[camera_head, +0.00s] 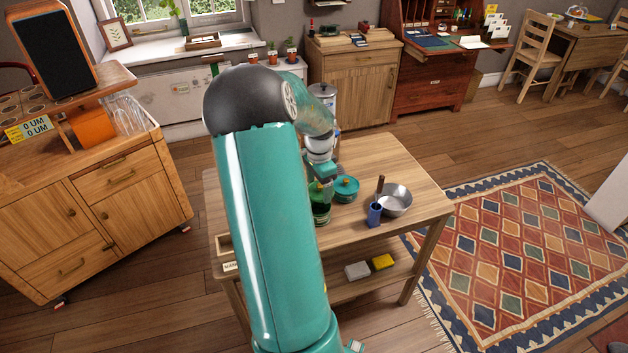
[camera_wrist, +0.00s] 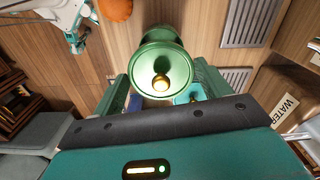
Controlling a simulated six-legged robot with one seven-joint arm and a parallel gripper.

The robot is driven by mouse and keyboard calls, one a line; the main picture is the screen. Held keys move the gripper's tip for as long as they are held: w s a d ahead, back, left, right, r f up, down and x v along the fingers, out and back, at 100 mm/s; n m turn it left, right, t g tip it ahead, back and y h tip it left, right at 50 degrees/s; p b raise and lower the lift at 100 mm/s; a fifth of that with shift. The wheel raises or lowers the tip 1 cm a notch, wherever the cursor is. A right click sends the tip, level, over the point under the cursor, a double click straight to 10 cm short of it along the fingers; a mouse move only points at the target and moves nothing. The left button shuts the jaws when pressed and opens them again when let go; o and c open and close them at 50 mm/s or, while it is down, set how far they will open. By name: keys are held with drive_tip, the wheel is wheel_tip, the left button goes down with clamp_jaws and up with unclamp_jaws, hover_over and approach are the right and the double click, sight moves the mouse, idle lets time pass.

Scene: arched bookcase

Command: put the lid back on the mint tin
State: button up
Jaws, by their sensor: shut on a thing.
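My gripper (camera_wrist: 160,94) is shut on a round green lid (camera_wrist: 150,66) with a brass knob, its fingers on either side in the wrist view. The head view shows my gripper (camera_head: 320,180) low over the table, partly hidden by my arm. A green tin (camera_head: 320,213) stands directly below it, taken to be the mint tin. In the wrist view a green rim lies behind the lid; I cannot tell if lid and tin touch. A teal round container (camera_head: 346,190) stands just right of the gripper.
A blue cup (camera_head: 374,215) holding a brown-handled thing and a metal bowl (camera_head: 397,198) stand to the right on the wooden table (camera_head: 420,180). The table's right side is clear. A cabinet (camera_head: 130,190) stands at left.

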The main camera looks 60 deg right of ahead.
drive_tip(key=shift+w+f, duration=0.2)
drive_tip(key=shift+f, duration=0.75)
drive_tip(key=shift+s+f, duration=0.2)
drive_tip(key=shift+f, duration=1.35)
drive_tip(key=shift+w+f, duration=0.1)
drive_tip(key=shift+f, duration=0.1)
drive_tip(key=shift+w+a+f, duration=0.1)
drive_tip(key=shift+f, duration=0.05)
idle(0.3)
drive_tip(key=o, duration=1)
